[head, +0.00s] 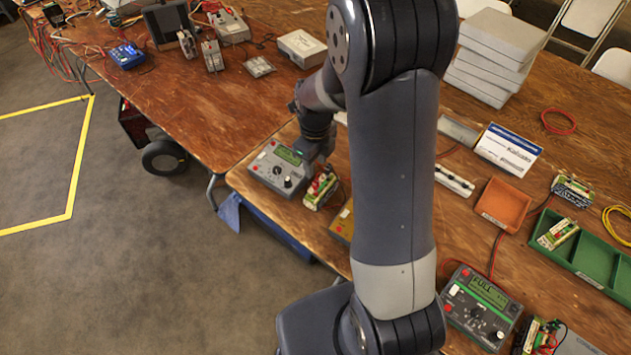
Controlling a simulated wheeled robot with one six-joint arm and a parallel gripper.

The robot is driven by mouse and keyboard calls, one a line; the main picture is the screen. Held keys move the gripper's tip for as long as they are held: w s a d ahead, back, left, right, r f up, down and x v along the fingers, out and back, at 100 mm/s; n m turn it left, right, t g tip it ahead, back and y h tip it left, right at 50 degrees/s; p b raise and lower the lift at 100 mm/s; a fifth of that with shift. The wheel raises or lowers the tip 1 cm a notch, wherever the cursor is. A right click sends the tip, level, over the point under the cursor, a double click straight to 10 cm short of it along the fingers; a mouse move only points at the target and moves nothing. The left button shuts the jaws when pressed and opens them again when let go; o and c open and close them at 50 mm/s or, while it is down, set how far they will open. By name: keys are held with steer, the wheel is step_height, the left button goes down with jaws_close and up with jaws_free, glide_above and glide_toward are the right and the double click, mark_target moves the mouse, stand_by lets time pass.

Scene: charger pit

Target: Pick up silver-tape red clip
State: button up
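My gripper (319,168) points down at the near table's left part, right beside a grey charger with a green screen (277,168). Below and touching or just above the gripper's tip is a small battery pack (320,192) with green and white sides. Small red parts, perhaps clips (326,178), show on top of it. The gripper partly covers them, and I cannot make out silver tape on any clip. The fingers are too small and dark to show whether they are open or shut.
My arm hides the table's middle. At right are a second charger reading FULL (479,306), an orange tray (503,204), a green tray (590,255) with a battery pack (557,233), and a blue-white box (508,150). Grey cases (495,60) are stacked behind. Floor lies left.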

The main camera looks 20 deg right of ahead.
mark_target(316, 180)
step_height(316, 180, down, 9)
steer(key=b, duration=0.6)
steer(key=shift+s+f, duration=0.1)
steer(key=shift+f, duration=0.05)
steer(key=shift+c, duration=0.3)
steer(key=c, duration=0.8)
